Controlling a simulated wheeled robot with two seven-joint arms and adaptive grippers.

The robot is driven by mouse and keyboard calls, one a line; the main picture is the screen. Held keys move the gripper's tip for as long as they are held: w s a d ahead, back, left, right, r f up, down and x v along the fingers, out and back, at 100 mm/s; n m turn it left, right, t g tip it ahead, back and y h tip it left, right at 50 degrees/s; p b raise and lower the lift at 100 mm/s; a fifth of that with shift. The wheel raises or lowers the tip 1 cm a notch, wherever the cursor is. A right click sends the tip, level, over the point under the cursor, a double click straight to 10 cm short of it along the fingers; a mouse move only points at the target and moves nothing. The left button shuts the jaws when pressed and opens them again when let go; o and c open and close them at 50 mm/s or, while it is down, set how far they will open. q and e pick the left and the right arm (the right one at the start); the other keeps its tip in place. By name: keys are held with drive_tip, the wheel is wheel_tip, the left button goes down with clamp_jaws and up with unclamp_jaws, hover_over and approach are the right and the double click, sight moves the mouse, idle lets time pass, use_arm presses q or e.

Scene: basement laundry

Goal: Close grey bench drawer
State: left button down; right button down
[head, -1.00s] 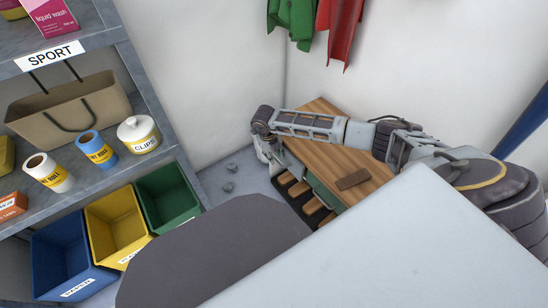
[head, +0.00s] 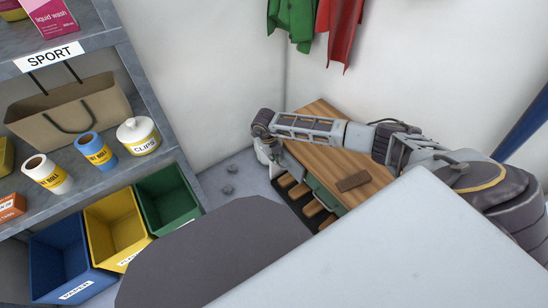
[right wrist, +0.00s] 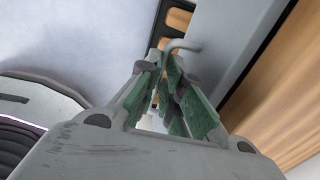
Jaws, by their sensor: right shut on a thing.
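The wooden-topped bench (head: 345,160) stands against the back wall in the head view. My right arm reaches across it, and my right gripper (head: 268,152) is at its left front side. In the right wrist view, the green-padded fingers of my right gripper (right wrist: 167,72) are closed around a bent grey handle (right wrist: 184,46). The handle is on a plain grey drawer front (right wrist: 232,40). The wooden top (right wrist: 280,85) lies to the right, past a dark strip. How far the drawer stands out is hard to tell. My left gripper is out of view.
Shoes or brown blocks sit under the bench. A brown block (head: 352,181) lies on its top. Blue (head: 62,262), yellow (head: 115,230) and green (head: 168,200) bins stand below the shelf at left. Two small grey lumps (head: 229,189) lie on the floor.

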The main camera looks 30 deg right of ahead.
drive_tip(key=shift+w+d+p, duration=0.15)
drive_tip(key=shift+d+p, duration=0.25)
drive_tip(key=shift+d, duration=1.1)
drive_tip(key=c, duration=1.6)
unclamp_jaws()
drive_tip(key=shift+d, duration=0.1)
drive_tip(key=shift+o, duration=0.2)
drive_tip(key=shift+r, duration=0.1)
wheel_tip(320, 180, up, 8)
drive_tip(key=a, duration=0.2)
